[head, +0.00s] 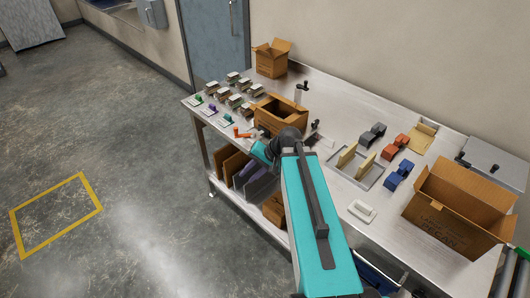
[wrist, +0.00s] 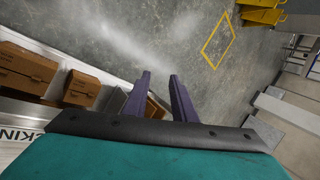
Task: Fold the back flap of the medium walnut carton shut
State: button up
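The carton I take for the medium walnut one (head: 272,118) is brown and stands in the middle-left of the steel table in the head view. Its top is open; flaps stand out at its rim, but the back flap is too small to make out clearly. My arm partly covers its front right side. My gripper (wrist: 160,74) has two purple fingers set apart with nothing held between them. In the head view it hangs low at the table's front edge, apart from the carton. The wrist view looks past the fingers to the floor.
A smaller open carton (head: 270,62) stands at the back left, and a large open carton (head: 445,222) at the right. Several clamshell trays lie left of the middle carton. A divided tray (head: 372,180) and coloured blocks are to the right. Brown boxes (wrist: 82,88) stand below the tabletop.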

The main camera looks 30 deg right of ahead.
jog(key=s+a+f+n+g+h+b, duration=0.25)
jog(key=s+a+f, duration=0.2)
jog(key=f, duration=0.45)
jog(key=s+a+f+n+g+h+b, duration=0.15)
jog(key=s+a+f+n, duration=0.3)
jog(key=f, duration=0.45)
jog(key=s+f+g+b, duration=0.2)
jog(key=s+f+b, duration=0.4)
jog(key=f, duration=0.5)
jog(key=s+a+f+n+g+h+b, duration=0.1)
jog(key=s+f+b, duration=0.5)
jog(key=s+f, duration=0.3)
jog(key=s+f+g+b, duration=0.2)
jog(key=s+f+b, duration=0.4)
jog(key=f, duration=0.8)
jog(key=shift+s+a+f+g, duration=0.3)
jog(key=shift+s+f, duration=0.1)
jog(key=shift+s, duration=0.75)
